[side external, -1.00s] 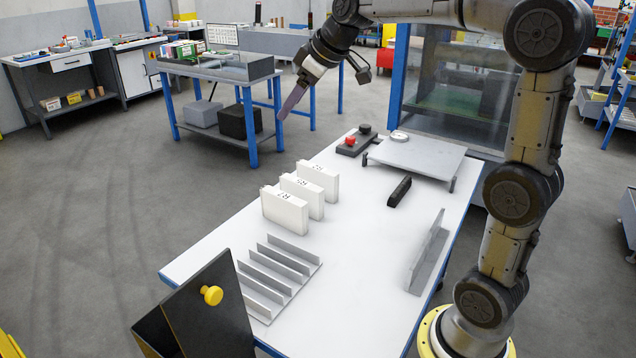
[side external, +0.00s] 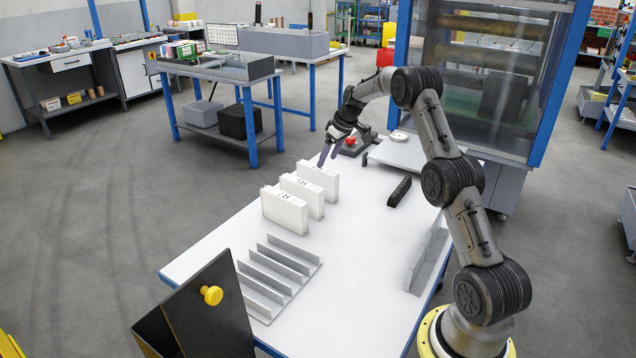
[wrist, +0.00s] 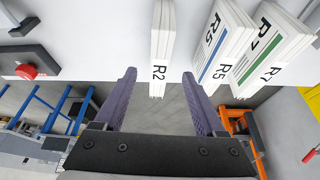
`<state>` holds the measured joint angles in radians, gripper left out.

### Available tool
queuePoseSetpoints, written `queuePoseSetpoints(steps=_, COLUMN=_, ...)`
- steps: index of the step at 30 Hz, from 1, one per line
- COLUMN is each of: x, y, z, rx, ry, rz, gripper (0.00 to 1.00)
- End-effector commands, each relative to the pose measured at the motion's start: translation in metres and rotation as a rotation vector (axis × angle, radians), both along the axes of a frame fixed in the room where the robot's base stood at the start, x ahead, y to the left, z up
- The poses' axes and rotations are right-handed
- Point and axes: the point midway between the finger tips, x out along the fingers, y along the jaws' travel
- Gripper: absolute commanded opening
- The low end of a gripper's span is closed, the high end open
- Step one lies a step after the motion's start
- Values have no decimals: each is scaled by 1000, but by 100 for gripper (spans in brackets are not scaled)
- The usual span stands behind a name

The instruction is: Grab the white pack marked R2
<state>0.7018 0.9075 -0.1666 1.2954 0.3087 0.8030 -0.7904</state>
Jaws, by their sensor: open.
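The white pack marked R2 (wrist: 162,45) stands upright in the wrist view, its printed end facing my gripper. In the side view it is the farthest pack (side external: 318,179) of the row, its top partly hidden by my fingers. My gripper (side external: 327,160) is open and empty, just above and beside that pack. In the wrist view the two purple fingers (wrist: 162,95) are spread apart, with the lower end of R2 showing between their tips. I cannot tell whether a finger touches the pack.
White packs R5 (wrist: 222,45) and R7 (wrist: 272,45) stand close beside R2. A slotted metal rack (side external: 278,275) lies nearer the front. A box with a red button (side external: 350,141), a grey platform (side external: 405,155) and a black block (side external: 399,191) are behind and right. The table's middle is clear.

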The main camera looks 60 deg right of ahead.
Motion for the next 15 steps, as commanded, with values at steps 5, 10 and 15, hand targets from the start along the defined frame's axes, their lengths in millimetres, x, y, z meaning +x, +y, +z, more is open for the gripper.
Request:
queuePoseSetpoints(steps=5, x=13, y=0, z=-33, rx=2, ry=2, rz=2, gripper=72)
queuePoseSetpoints(steps=10, x=21, y=-1, z=-48, rx=0, ry=-1, rz=1, gripper=72)
queuePoseSetpoints(steps=15, x=25, y=-1, z=-57, rx=1, ry=0, rz=1, gripper=72)
